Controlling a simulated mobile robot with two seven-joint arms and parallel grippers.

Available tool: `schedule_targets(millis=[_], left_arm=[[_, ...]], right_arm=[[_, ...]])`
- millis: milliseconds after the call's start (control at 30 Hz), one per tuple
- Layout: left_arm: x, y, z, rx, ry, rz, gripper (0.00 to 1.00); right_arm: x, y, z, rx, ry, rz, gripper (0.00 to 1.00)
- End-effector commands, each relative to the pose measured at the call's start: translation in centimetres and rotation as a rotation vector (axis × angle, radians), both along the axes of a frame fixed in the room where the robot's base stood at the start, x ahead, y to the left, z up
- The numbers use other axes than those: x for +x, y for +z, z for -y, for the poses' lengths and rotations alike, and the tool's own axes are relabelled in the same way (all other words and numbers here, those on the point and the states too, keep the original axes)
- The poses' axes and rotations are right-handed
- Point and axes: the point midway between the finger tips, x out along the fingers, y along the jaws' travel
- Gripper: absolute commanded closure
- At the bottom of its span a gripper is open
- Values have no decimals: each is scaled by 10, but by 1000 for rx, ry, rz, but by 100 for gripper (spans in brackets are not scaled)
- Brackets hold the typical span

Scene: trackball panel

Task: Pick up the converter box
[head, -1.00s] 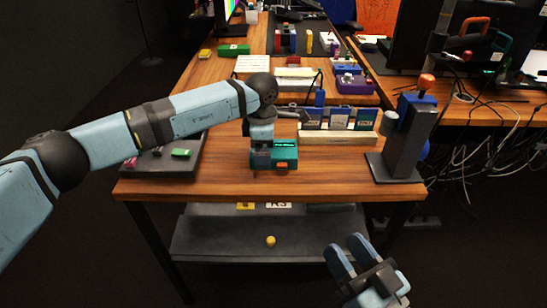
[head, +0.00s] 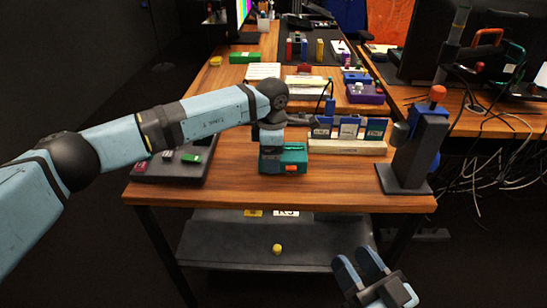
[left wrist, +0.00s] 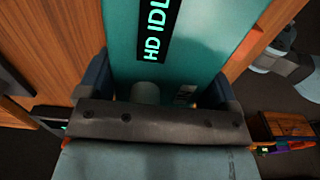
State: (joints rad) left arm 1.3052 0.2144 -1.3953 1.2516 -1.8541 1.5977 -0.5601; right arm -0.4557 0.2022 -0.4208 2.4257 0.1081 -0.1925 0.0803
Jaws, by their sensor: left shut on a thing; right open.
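The converter box, a teal box (head: 294,155) with an orange part on its front, is near the front middle of the wooden table and appears to rest on it. My left gripper (head: 270,160) reaches down over its left part and hides some of it. In the left wrist view, the teal box (left wrist: 205,40) bears a black "HD IDLE" display and sits between the dark fingers of my left gripper (left wrist: 155,85), shut on it. My right gripper (head: 360,261) is open and empty, low in front of the table.
A dark panel (head: 172,172) with coloured parts lies left of the box. Behind the box a pale rack (head: 346,147) holds several blue cards. A dark stand (head: 404,160) is at the right edge. Bare wood (head: 335,178) lies between box and stand.

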Motion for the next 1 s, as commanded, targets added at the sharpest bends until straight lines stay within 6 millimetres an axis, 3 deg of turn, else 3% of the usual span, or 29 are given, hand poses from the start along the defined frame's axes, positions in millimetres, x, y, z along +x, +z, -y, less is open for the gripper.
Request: schedule_targets(millis=[200, 300, 600, 800, 1000], left_arm=[[1, 55, 0, -1, 0, 5, 37], [1, 85, 0, -1, -1, 4, 37], [0, 158, 0, 0, 0, 2, 37], [0, 180, 0, 0, 0, 0, 37], [0, 184, 0, 0, 0, 0, 37]], right_arm=[[-1, 17, 2, 0, -12, 24, 57], [0, -7, 7, -46, -33, -66, 57], [1, -37, 17, -133, -62, -194, 57], [0, -47, 21, -159, -69, -234, 57], [0, -50, 22, -165, -71, -243, 57]])
